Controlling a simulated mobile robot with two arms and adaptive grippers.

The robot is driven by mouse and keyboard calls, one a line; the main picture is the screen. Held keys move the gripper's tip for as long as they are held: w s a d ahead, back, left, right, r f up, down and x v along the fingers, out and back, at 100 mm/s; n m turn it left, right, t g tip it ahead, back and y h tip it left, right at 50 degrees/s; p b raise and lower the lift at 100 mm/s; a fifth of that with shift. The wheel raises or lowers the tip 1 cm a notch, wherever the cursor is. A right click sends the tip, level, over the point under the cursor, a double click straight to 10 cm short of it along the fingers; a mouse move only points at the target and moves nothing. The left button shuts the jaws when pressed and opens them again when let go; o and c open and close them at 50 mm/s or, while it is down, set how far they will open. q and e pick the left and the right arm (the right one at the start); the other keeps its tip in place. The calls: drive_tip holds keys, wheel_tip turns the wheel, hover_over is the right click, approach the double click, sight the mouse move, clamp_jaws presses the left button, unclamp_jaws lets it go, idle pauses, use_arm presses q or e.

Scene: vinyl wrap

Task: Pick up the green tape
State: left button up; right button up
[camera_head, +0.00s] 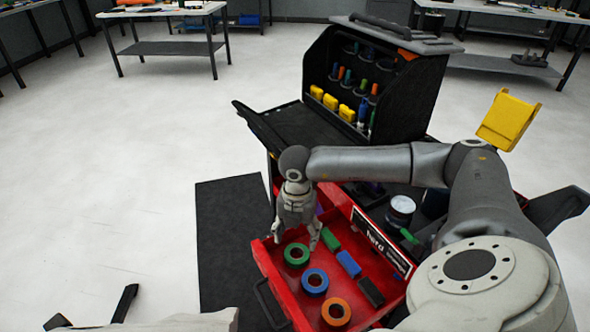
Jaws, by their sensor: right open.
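The green tape (297,264) is a ring lying flat in the open red drawer (262,257), near its back left. My right gripper (295,241) points down just above and behind the green tape. Its fingers are spread apart and hold nothing. Whether a finger touches the tape I cannot tell. A blue tape roll (315,290) and an orange tape roll (336,321) lie in front of the green one.
Green, blue and black blocks (349,264) lie in a row right of the rolls. A black tool case (412,95) stands open behind. My right arm crosses over the cart. A dark mat (228,232) lies left of the drawer. The floor at left is clear.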

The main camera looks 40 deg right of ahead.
sight(297, 258)
drive_tip(key=shift+f, duration=1.15)
wheel_tip(297, 258, down, 5)
drive_tip(key=shift+s+a+r+p, duration=0.1)
drive_tip(key=shift+r+p, duration=0.1)
drive_tip(key=shift+p, duration=0.2)
use_arm(q)
drive_tip(key=shift+w+r, duration=0.35)
drive_tip(key=shift+r, duration=0.1)
drive_tip(key=shift+s, duration=0.45)
use_arm(e)
drive_tip(key=c, duration=0.7)
